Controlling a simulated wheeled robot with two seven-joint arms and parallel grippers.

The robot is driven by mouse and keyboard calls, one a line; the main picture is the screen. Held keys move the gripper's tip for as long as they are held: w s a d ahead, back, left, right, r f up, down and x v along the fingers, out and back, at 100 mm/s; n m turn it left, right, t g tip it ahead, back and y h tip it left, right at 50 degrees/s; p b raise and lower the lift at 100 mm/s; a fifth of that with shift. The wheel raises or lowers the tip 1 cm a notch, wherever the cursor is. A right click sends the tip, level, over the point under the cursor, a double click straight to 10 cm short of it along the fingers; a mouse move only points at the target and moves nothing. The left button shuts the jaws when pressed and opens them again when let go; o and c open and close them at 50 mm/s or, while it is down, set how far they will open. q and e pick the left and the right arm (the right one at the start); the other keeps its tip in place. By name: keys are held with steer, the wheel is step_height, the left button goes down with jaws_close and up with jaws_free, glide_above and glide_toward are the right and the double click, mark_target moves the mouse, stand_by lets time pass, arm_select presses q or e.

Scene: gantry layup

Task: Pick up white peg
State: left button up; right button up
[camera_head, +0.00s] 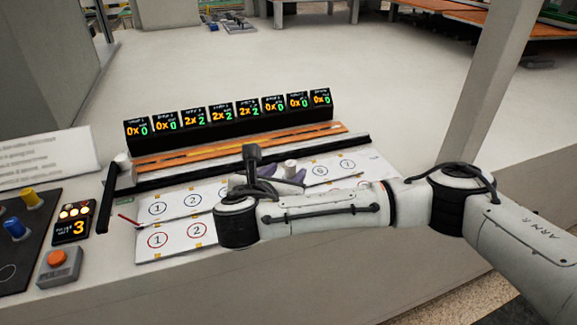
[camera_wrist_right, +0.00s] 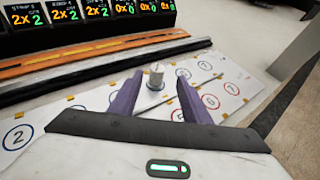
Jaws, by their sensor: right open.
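The white peg (camera_head: 290,166) is a short upright cylinder on the white numbered board (camera_head: 189,204) in the head view. In the right wrist view the peg (camera_wrist_right: 156,74) stands between the tips of my right gripper's purple fingers. My right gripper (camera_wrist_right: 158,88) is open, with one finger on each side of the peg and gaps visible. In the head view the right gripper (camera_head: 283,180) is partly hidden behind its own wrist and a dark upright part. I cannot tell how far the fingertips are above the board. My left gripper is not in view.
A row of black counter displays (camera_head: 234,114) stands behind an orange rail (camera_head: 240,143) and a black gantry bar (camera_head: 318,146).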

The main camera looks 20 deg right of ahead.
mark_target(289, 168)
steer(key=shift+w+d+f, duration=0.3)
steer(key=shift+w+d, duration=0.15)
steer(key=shift+w, duration=0.05)
steer(key=shift+a+p+x, duration=0.15)
steer(key=shift+p+x, duration=0.05)
steer(key=shift+x, duration=1.15)
steer(key=shift+a+p+x, duration=0.15)
steer(key=shift+x, duration=1.2)
steer(key=shift+w, duration=0.1)
jaws_close()
